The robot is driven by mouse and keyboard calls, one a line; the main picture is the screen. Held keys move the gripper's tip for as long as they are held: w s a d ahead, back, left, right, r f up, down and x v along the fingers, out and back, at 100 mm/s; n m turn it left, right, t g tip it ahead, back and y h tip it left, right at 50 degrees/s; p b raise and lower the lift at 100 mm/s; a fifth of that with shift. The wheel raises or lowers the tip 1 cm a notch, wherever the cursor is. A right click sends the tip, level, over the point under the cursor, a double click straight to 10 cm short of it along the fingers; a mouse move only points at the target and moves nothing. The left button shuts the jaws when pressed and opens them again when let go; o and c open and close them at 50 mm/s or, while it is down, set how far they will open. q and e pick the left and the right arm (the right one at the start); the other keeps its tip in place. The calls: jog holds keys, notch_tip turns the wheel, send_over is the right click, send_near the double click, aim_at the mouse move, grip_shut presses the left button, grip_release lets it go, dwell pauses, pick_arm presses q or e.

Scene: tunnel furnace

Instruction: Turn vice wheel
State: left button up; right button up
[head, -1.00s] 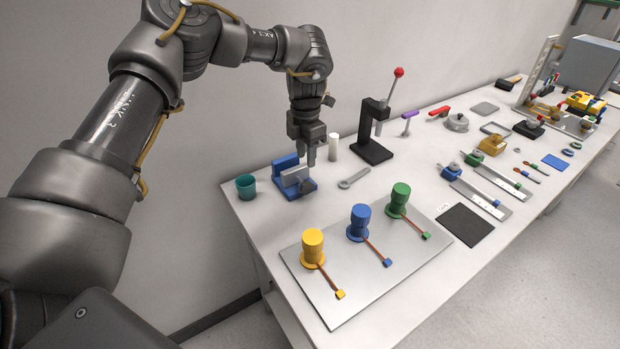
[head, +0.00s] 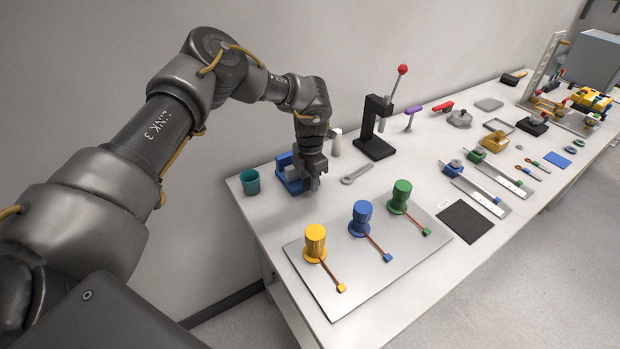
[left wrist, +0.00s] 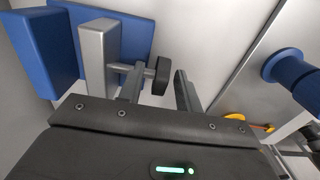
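The vice (head: 287,171) is blue with a grey jaw and stands at the near left end of the table. In the left wrist view, its blue body, the grey jaw (left wrist: 97,60), a short screw rod and a dark wheel (left wrist: 162,76) show. My left gripper (head: 314,186) points down at the right side of the vice and hides the wheel in the head view. In the left wrist view, the gripper (left wrist: 160,90) is open, its fingers apart with the wheel seen between them. I cannot tell whether either finger touches it. My right gripper is not in view.
A teal cup (head: 250,182) stands left of the vice. A wrench (head: 357,173), a white cylinder (head: 336,142) and a black lever press (head: 375,148) are to the right. A plate (head: 350,278) with yellow, blue and green knobs lies in front.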

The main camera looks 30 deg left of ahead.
pick_arm(q)
grip_shut()
